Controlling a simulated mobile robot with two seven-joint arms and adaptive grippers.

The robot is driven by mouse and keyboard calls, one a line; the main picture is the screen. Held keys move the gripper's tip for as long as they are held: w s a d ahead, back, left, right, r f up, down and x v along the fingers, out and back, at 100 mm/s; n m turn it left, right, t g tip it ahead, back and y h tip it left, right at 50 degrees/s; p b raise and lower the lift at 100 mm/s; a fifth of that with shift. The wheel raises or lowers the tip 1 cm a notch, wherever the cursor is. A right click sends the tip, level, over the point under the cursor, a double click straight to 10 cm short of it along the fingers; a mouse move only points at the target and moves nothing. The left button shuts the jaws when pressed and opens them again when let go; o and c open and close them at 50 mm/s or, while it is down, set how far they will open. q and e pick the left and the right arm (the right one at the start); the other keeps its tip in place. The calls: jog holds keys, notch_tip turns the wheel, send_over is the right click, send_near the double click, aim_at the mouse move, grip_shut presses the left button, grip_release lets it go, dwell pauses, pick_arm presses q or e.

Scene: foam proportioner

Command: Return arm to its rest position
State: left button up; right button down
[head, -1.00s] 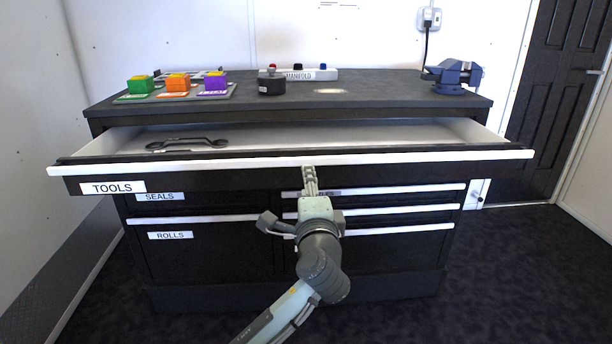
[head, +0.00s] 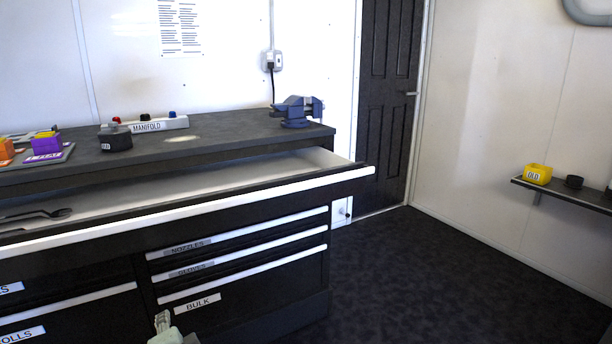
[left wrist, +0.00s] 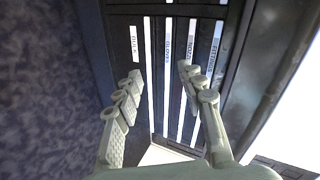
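My left gripper (left wrist: 161,78) is open in the left wrist view, with nothing between its fingers. It points toward the cabinet's drawer fronts, with a gap that I cannot judge. In the head view only the tip end of my left gripper (head: 163,324) shows at the bottom edge, in front of the lower drawers. The rest of that arm is out of the frame. My right gripper is in neither view.
The wide top drawer (head: 225,201) stands open and juts out, with a dark wrench (head: 38,215) inside. A blue vise (head: 297,111) and a manifold (head: 158,123) are on the bench top. A wall shelf (head: 560,190) is at right. The floor (head: 440,275) between is clear.

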pick_arm(q)
jog(key=s+d+f+n+g+h, duration=0.1)
jog(key=s+f+n+g+h, duration=0.4)
jog(key=s+f, duration=1.9)
notch_tip(320, 180, down, 4)
jog(key=n+g, duration=0.3)
jog(key=shift+s+f, duration=0.15)
jog(key=shift+s, duration=0.25)
